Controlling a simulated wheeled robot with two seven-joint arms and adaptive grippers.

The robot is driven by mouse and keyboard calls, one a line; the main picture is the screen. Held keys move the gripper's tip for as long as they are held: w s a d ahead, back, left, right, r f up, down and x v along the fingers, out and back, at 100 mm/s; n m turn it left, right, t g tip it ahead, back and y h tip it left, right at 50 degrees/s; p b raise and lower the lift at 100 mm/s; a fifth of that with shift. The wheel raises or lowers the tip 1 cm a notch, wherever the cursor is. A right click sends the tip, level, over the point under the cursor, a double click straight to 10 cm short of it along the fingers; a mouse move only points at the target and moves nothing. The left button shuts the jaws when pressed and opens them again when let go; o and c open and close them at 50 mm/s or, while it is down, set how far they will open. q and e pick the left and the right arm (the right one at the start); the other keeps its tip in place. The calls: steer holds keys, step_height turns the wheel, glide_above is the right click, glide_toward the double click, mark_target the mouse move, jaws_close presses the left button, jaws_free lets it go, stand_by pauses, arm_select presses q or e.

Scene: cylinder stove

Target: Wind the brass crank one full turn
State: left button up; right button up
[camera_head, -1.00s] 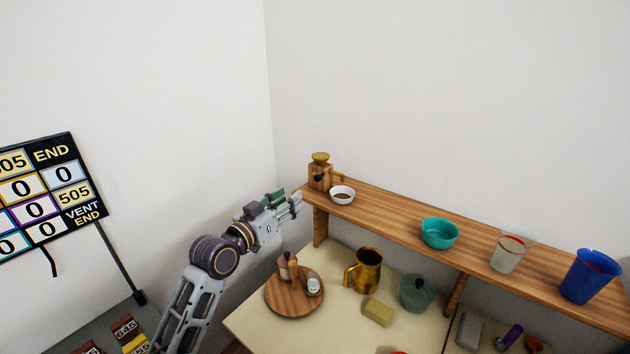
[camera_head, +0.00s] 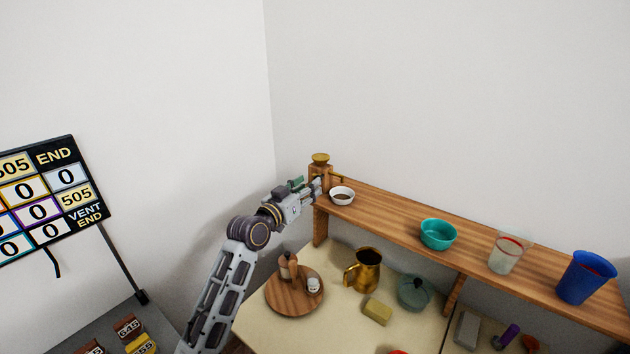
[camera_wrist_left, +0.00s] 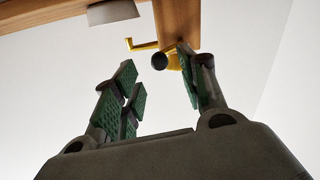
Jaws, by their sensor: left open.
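A wooden grinder (camera_head: 321,171) with a brass top stands at the left end of the shelf. Its brass crank (camera_head: 339,177) sticks out on the right side. In the left wrist view the crank (camera_wrist_left: 143,45) shows as a bent yellow arm beside the wooden body (camera_wrist_left: 178,22), and a round black knob (camera_wrist_left: 159,61) sits in front. My left gripper (camera_head: 319,187) is at the grinder's front left; in the head view it covers part of the body. In the wrist view its green-padded fingers (camera_wrist_left: 156,73) are apart, with the knob seen between the tips. Contact cannot be told. My right gripper is not in view.
A white bowl (camera_head: 342,196) stands close to the grinder on the shelf (camera_head: 390,216). Further right are a teal bowl (camera_head: 438,234), a clear cup (camera_head: 505,256) and a blue cup (camera_head: 585,278). Below are a round board (camera_head: 292,305) and a brass mug (camera_head: 367,270).

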mark_target(317, 176)
arm_select(q)
steer(key=shift+x, duration=2.3)
steer(key=shift+c, duration=0.4)
jaws_close()
